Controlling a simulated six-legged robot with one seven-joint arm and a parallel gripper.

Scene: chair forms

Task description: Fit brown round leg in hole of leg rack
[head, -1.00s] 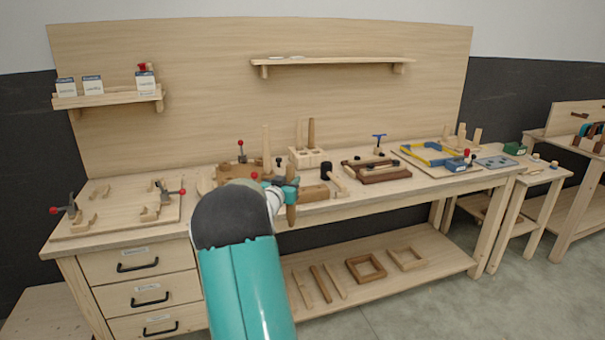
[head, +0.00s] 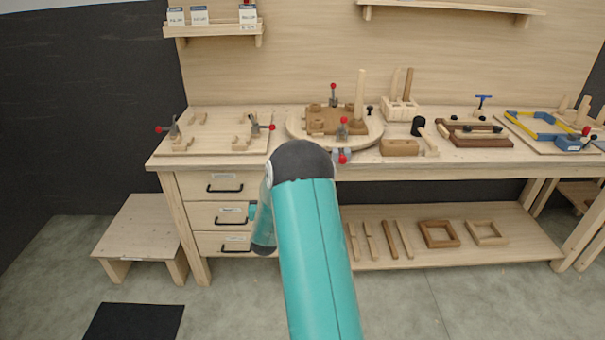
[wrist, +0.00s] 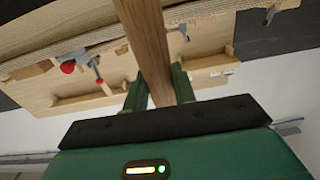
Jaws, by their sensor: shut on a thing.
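The brown round leg (wrist: 148,38) runs up between the green fingers of my gripper (wrist: 160,84) in the wrist view. The fingers are shut on it, and its upper end is cut off by the frame's edge. In the head view my own teal arm covers most of the gripper, and I cannot make out the held leg. The leg rack (head: 400,110) appears to be the pale block at the back of the bench, right of centre. One pale and one brown stick stand in it. My gripper is well left of and in front of it.
A round form with a brown block and red-tipped clamps (head: 300,127) lies on the bench left of the rack. A mallet (head: 421,130) is in front of the rack. A low step (head: 145,228) stands left of the drawers. The floor in front is mostly clear.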

